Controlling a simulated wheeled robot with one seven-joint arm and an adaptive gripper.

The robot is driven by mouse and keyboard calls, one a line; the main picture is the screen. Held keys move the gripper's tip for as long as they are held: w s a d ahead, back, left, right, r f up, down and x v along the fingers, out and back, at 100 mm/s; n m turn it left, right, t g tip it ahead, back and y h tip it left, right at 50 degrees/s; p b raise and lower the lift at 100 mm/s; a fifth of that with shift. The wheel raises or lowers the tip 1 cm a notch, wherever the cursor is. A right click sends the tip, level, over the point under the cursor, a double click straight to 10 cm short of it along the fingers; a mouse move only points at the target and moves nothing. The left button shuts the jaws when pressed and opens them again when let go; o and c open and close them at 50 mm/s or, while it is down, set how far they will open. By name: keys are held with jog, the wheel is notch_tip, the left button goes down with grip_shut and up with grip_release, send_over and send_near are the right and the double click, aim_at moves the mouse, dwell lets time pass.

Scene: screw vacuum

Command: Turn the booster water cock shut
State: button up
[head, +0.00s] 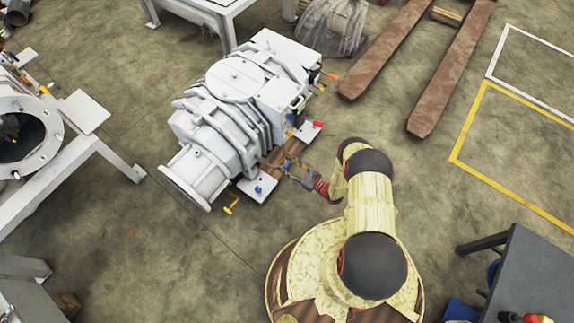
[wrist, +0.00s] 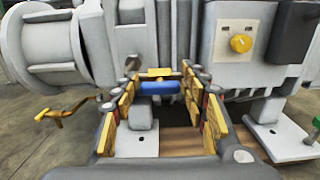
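The booster is a large pale grey ribbed machine (head: 232,103), and its casing fills the back of the wrist view (wrist: 262,45). A blue cock handle (wrist: 160,87) with a yellowish piece above it lies crosswise between my fingertips in the wrist view. No label shows that it is the water cock. My gripper (wrist: 160,76) is open, with one yellow-padded finger on each side of the handle. I cannot tell whether either finger touches it. In the head view my gripper (head: 284,166) reaches the machine's near side, and the handle between its fingers is hard to make out there.
A yellow handle (wrist: 66,117) sticks out at left in the wrist view. A yellow knob (wrist: 241,43) is on the casing, and a green handle (wrist: 317,122) is at the right edge. White foot plates (head: 258,188) lie below. Wooden beams (head: 388,48) and a dark table (head: 528,275) stand apart.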

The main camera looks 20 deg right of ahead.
jog(key=c, duration=0.8)
jog(key=shift+m, duration=0.4)
jog(key=m, duration=0.3)
jog(key=shift+m, duration=0.3)
jog(key=m, duration=0.4)
jog(key=shift+w+d+m, duration=0.1)
jog(key=shift+m, duration=0.2)
jog(key=m, duration=0.4)
jog(key=shift+f+m, duration=0.1)
jog(key=shift+m, duration=0.2)
jog(key=m, duration=0.4)
jog(key=shift+f, duration=0.1)
jog(key=shift+m, duration=0.3)
